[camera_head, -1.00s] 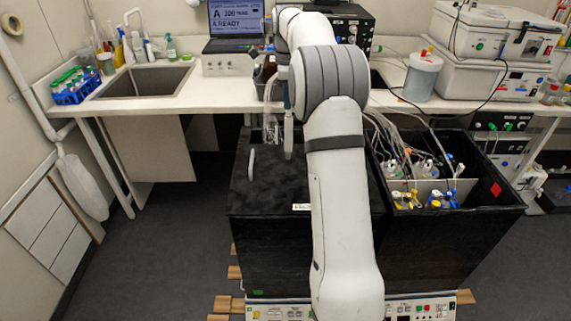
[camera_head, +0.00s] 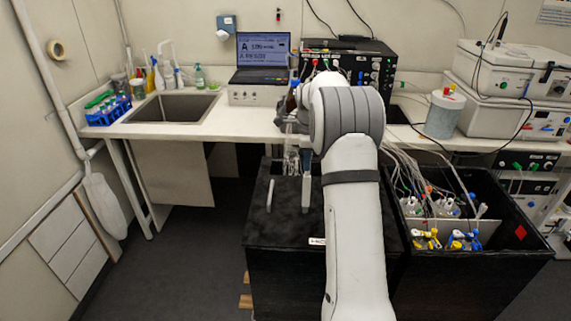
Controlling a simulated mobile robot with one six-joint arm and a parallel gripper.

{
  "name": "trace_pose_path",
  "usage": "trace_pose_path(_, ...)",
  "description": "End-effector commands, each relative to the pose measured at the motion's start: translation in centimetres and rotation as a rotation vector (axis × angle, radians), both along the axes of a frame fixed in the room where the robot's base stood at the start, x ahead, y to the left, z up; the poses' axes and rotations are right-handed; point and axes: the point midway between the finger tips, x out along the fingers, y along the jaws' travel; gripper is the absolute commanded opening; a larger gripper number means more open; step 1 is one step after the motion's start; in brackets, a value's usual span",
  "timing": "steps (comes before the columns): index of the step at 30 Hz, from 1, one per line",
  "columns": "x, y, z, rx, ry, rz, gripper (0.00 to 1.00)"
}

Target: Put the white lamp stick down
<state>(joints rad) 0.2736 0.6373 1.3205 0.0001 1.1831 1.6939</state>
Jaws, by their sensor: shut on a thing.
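My gripper (camera_head: 298,138) is partly hidden by my own arm, above the back part of the black box's lid. It is shut on a pale, upright stick that looks like the white lamp stick (camera_head: 306,192). The stick points down, and its lower end shows against the dark lid. I cannot tell whether that end touches the lid.
The black box (camera_head: 285,222) has a slim white handle (camera_head: 271,196) on its lid, left of the stick. Clear glassware (camera_head: 291,158) shows behind. An open black box (camera_head: 500,255) with bottles and tubing stands at right. The white bench (camera_head: 225,125) holds a laptop (camera_head: 264,52).

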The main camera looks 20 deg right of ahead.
Motion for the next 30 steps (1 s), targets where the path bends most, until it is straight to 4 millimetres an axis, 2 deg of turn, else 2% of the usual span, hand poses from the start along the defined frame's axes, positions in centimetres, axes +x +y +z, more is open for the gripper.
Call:
trace_pose_path(4, 0.0, 0.0, -0.3, 0.0, 0.001, 0.0, 0.0)
trace_pose_path(5, 0.0, 0.0, -0.3, 0.0, 0.001, 0.0, 0.18)
trace_pose_path(13, 0.0, 0.0, -0.3, 0.0, 0.001, 0.0, 0.4)
trace_pose_path(23, 0.0, -0.1, 0.4, 0.0, -0.001, -0.001, 0.4)
trace_pose_path(26, 0.1, -0.1, 1.8, -0.002, -0.004, -0.001, 0.4)
trace_pose_path(30, 0.1, -0.1, 4.9, -0.001, -0.004, -0.001, 0.4)
